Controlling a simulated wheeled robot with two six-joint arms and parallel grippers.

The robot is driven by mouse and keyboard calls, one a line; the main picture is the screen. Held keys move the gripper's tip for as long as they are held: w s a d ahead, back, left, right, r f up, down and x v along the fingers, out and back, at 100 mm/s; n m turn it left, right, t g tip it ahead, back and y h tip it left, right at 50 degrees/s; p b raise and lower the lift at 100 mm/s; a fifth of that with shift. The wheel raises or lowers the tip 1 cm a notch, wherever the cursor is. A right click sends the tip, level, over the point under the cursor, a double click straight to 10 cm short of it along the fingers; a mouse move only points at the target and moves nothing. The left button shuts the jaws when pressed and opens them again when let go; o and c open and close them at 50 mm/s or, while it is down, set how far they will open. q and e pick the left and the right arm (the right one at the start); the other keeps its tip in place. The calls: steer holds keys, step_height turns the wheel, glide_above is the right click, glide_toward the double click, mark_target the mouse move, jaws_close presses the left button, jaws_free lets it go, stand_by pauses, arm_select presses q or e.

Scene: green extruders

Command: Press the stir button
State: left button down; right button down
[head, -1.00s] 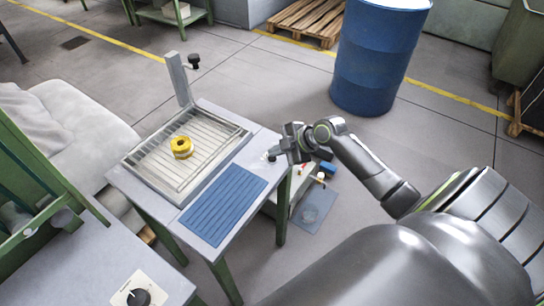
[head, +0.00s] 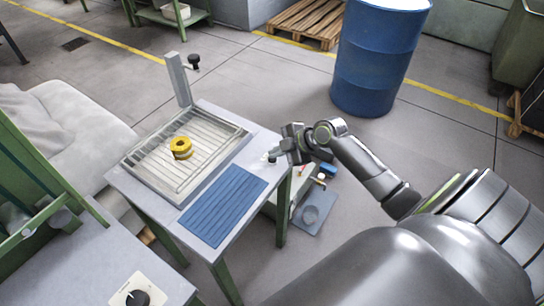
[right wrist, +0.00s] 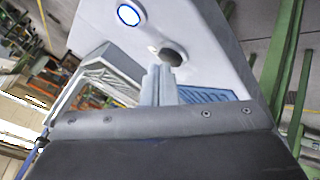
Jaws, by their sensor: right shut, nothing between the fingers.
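My right gripper (head: 274,154) is shut and empty, low over the right corner of the grey table (head: 226,252). In the right wrist view its closed fingertips (right wrist: 160,70) point at the tabletop, close to a dark round button (right wrist: 172,57). A white round button with a glowing blue ring (right wrist: 129,15) sits farther up on the same surface. I cannot tell which of them is the stir button, nor whether the fingers touch the dark one. My left gripper is not in view.
On the table are a wire-rack tray (head: 133,166) with a yellow ring-shaped piece (head: 181,146) and a blue ribbed mat (head: 222,203). A grey post (head: 179,80) with a black knob stands behind. A blue drum (head: 378,60) stands on the floor. A dial panel (head: 124,296) is at front left.

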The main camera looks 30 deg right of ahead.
mark_target(276, 159)
steer(key=shift+r, duration=0.2)
step_height(276, 159, up, 6)
steer(key=p, duration=0.4)
steer(key=shift+p, duration=0.35)
steer(key=shift+f, duration=0.1)
